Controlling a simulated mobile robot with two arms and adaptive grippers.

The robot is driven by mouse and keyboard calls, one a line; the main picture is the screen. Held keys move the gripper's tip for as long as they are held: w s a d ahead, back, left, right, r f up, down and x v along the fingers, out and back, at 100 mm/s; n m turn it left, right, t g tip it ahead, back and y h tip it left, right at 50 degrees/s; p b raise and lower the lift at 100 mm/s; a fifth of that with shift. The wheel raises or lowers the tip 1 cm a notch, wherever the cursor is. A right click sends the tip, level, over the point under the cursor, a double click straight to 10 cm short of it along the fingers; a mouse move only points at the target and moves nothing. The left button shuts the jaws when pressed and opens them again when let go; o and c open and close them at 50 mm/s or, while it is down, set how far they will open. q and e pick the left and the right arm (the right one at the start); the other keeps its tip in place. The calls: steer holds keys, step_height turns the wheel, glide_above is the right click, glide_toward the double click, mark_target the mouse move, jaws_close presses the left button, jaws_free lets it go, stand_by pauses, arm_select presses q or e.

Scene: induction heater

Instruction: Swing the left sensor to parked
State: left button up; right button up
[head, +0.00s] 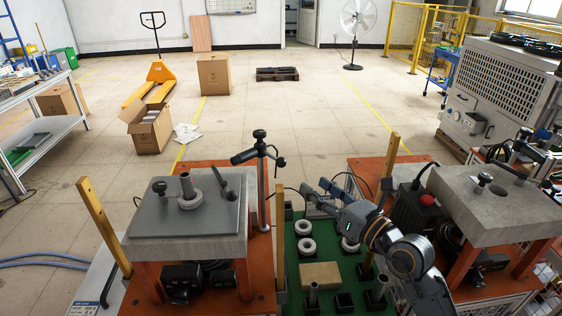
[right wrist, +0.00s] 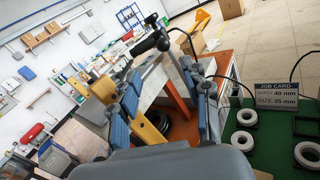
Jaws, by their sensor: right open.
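The left sensor (head: 243,156) is a dark barrel on a swing arm, on a metal post (head: 262,190) at the right edge of the left heater (head: 195,245). It points left toward the bearing ring (head: 190,201) on the heater's top and sits above the far right corner. A black knob tops the post and a short handle sticks out right. My right gripper (head: 314,192) is open and empty, right of the post and apart from it. In the right wrist view the sensor (right wrist: 150,42) shows beyond the open fingers (right wrist: 170,75). My left gripper is out of view.
A green mat (head: 322,250) with several rings and a tan block lies between the two heaters. The right heater (head: 490,205) stands beyond my right arm. Wooden posts (head: 102,225) stand at the bench edges. A job card (right wrist: 276,93) shows in the wrist view.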

mark_target(281, 160)
steer(key=p+x, duration=0.1)
steer(key=x, duration=0.3)
steer(key=p+x, duration=0.1)
steer(key=x, duration=0.9)
steer(key=shift+d+f+p, duration=0.15)
steer(key=shift+f+p, duration=0.2)
steer(key=shift+p, duration=0.05)
jaws_close()
